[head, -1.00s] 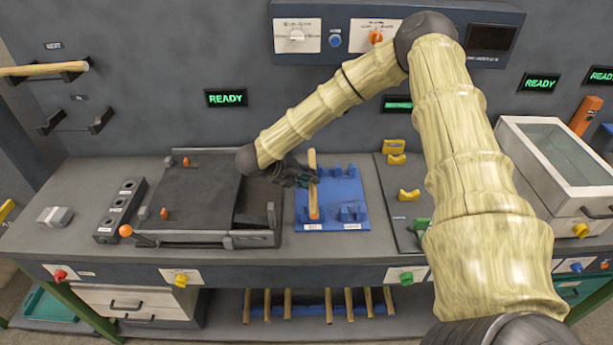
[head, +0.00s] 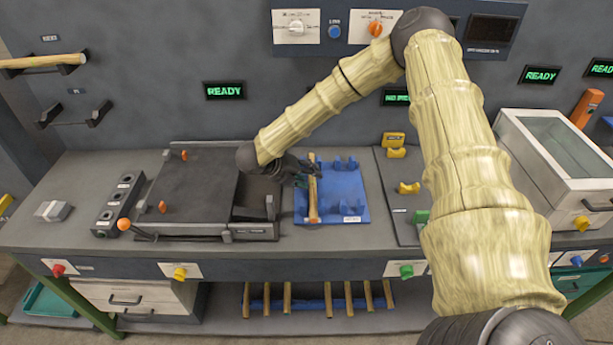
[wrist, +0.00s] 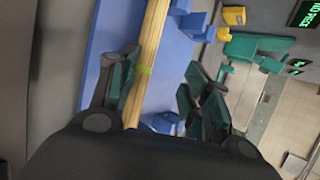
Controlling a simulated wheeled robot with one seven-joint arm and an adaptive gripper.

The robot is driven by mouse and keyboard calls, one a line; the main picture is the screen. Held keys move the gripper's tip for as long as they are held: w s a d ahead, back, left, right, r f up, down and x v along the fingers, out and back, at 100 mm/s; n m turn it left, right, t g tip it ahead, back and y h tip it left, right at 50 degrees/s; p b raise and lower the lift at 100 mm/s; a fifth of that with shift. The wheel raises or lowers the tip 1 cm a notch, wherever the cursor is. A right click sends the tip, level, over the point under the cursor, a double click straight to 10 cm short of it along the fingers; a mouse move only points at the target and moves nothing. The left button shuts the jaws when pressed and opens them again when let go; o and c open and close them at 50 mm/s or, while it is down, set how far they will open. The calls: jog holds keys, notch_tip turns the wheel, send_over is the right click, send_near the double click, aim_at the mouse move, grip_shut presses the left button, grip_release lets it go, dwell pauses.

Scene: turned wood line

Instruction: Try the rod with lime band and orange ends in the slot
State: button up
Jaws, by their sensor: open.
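A pale wooden rod (head: 313,196) lies lengthwise over the left side of the blue plate (head: 348,196), which has blue cradles. In the wrist view the rod (wrist: 152,45) shows a lime band (wrist: 144,70); I cannot make out orange ends. My gripper (head: 305,173) is at the rod's upper part. In the wrist view my gripper (wrist: 163,75) is open, with the rod between its fingers, close to the left finger and well apart from the right. Whether that finger touches the rod is unclear. I cannot tell which opening is the slot.
A dark flat machine (head: 195,190) with orange knobs stands left of the plate. A black block with holes (head: 118,205) is further left. More rods (head: 287,298) lie on the shelf below.

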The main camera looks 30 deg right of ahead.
jog(key=v, duration=1.2)
jog(key=shift+a+f, duration=0.1)
